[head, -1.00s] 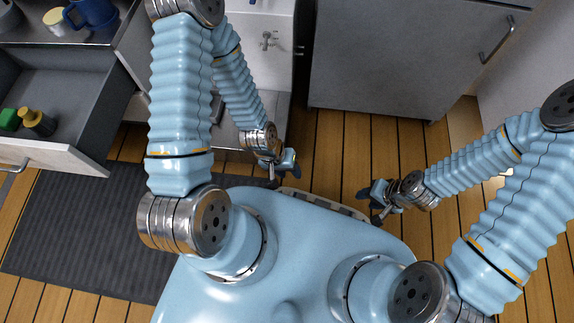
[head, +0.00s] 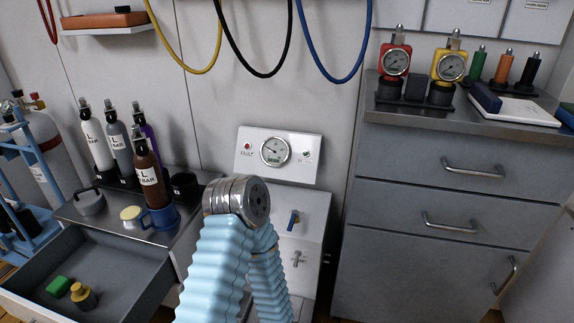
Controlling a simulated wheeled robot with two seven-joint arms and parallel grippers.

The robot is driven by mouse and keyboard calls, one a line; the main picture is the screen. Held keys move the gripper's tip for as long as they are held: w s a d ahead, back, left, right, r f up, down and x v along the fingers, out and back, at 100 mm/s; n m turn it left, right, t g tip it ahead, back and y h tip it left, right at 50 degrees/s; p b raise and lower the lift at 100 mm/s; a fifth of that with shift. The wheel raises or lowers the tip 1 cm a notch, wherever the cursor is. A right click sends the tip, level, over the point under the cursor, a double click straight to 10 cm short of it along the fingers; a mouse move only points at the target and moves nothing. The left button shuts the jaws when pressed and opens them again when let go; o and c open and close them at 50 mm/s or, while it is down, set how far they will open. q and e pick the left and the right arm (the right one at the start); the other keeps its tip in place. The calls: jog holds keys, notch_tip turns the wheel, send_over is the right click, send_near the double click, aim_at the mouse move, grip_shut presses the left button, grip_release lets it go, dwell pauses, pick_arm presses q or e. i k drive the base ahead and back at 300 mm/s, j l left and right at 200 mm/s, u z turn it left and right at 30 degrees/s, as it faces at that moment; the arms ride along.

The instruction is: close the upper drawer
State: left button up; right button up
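A grey drawer (head: 118,258) stands open at the lower left, pulled out from under the metal counter (head: 90,215). A green block (head: 58,287) and a small bottle with a yellow top (head: 83,297) lie inside it. The drawer's front is cut off or out of frame at the bottom. My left arm rises at the lower middle, right of the drawer, with its forearm running down behind it. Both grippers are outside this view.
Several bottles (head: 148,175), a yellow-lidded cup and a grey weight-like object (head: 89,201) stand on the counter. A gauge panel (head: 278,156) is behind my arm. The right cabinet's drawers (head: 450,171) are shut. Hoses hang above.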

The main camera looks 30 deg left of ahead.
aim_at(129, 281)
jog(key=u, duration=2.95)
jog(key=j+z, duration=0.1)
